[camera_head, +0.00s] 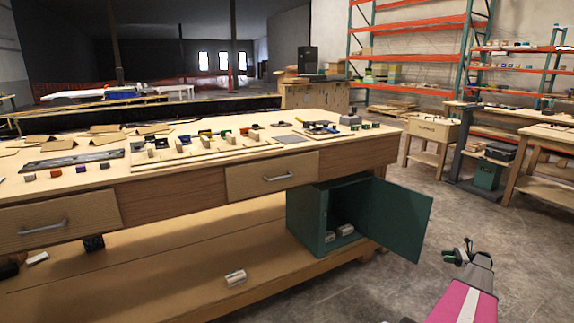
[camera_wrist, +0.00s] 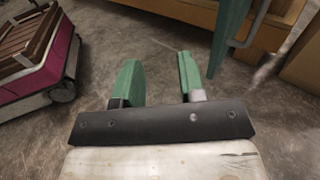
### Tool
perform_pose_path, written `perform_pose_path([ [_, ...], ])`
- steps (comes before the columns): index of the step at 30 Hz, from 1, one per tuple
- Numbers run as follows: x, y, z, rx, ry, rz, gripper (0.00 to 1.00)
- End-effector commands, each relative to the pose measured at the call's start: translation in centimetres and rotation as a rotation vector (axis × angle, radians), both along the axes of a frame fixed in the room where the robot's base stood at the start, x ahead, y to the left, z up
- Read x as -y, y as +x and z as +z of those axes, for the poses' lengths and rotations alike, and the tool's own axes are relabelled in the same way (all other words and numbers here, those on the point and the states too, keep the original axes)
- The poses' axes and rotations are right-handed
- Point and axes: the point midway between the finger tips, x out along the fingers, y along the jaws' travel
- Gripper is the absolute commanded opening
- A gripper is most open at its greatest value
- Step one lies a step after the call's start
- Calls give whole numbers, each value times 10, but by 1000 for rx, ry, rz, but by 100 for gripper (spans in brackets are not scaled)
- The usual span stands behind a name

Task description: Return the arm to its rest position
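My gripper (camera_head: 457,254) is at the lower right of the head view, held over the concrete floor, to the right of the workbench and apart from it. In the wrist view my gripper (camera_wrist: 160,82) shows two green fingers standing apart with bare floor between them. It is open and empty. My pink and white arm link (camera_head: 466,303) shows below it in the head view.
The long wooden workbench (camera_head: 205,192) carries several small parts. Under it a green cabinet (camera_head: 309,220) has its door (camera_head: 400,219) swung open toward my gripper. A white object (camera_head: 236,278) lies on the lower shelf. Floor (camera_head: 520,235) at right is clear.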

Motion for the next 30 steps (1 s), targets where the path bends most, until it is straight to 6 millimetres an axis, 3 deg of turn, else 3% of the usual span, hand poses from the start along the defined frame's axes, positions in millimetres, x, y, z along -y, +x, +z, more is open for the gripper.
perform_pose_path([
  [8, -70, 1, 12, 15, -98, 49, 37],
  [14, -148, -4, 25, 43, -219, 118, 37],
  [23, -333, -49, 56, 172, -549, 347, 37],
  [30, -458, -116, 83, 348, -825, 599, 37],
])
